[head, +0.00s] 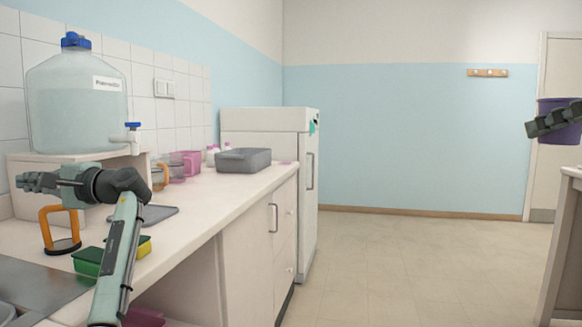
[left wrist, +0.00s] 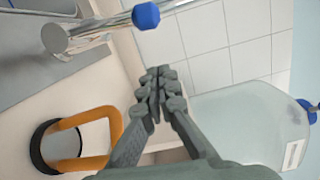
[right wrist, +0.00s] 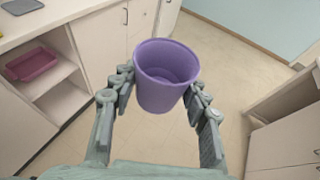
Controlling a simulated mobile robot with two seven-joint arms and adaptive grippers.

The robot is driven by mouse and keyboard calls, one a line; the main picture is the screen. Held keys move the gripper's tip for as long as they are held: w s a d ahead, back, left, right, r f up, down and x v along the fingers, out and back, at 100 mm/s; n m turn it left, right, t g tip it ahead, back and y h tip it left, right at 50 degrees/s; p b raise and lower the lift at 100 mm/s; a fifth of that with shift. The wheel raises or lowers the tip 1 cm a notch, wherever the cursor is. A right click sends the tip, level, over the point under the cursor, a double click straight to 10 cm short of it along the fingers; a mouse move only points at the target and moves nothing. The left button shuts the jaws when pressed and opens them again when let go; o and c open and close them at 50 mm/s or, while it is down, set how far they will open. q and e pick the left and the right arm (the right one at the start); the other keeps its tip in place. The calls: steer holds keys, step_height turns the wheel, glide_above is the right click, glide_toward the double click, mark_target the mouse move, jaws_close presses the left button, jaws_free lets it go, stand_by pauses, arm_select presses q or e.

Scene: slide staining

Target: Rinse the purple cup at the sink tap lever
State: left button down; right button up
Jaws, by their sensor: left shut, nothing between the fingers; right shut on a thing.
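The purple cup (right wrist: 162,85) is held upright between the fingers of my right gripper (right wrist: 160,92), above the floor and away from the counter. The cup also shows at the right edge of the head view (head: 560,122), partly covered by the gripper (head: 553,122). My left gripper (left wrist: 157,80) is shut and empty; in the head view it is over the counter at the left (head: 32,181). In the left wrist view a chrome tap (left wrist: 85,38) with a blue end (left wrist: 146,15) is close to its fingertips. The tap does not show in the head view.
A large water container (head: 75,105) with a spigot stands on a riser at the back left. An orange-handled item (head: 60,228), a green and yellow sponge (head: 88,262) and a grey basin (head: 243,160) are on the counter. The floor (head: 400,260) between counter and right-hand table is clear.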

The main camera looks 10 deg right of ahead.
arm_select(q)
steer(key=shift+s+a+r+p, duration=0.15)
steer(key=shift+s+a, duration=0.35)
steer(key=shift+s, duration=0.35)
steer(key=shift+s+a+r+p, duration=0.15)
steer(key=shift+s+a, duration=0.35)
steer(key=shift+s, duration=0.35)
steer(key=shift+f, duration=0.1)
steer(key=shift+s+a+r+n, duration=0.15)
steer(key=shift+s+a+n, duration=0.05)
steer(key=shift+s+n, duration=0.25)
steer(key=shift+s+a+r+n, duration=0.15)
steer(key=shift+s+n, duration=0.2)
steer(key=shift+n, duration=0.1)
steer(key=shift+a+p, duration=0.1)
steer(key=shift+p, duration=0.2)
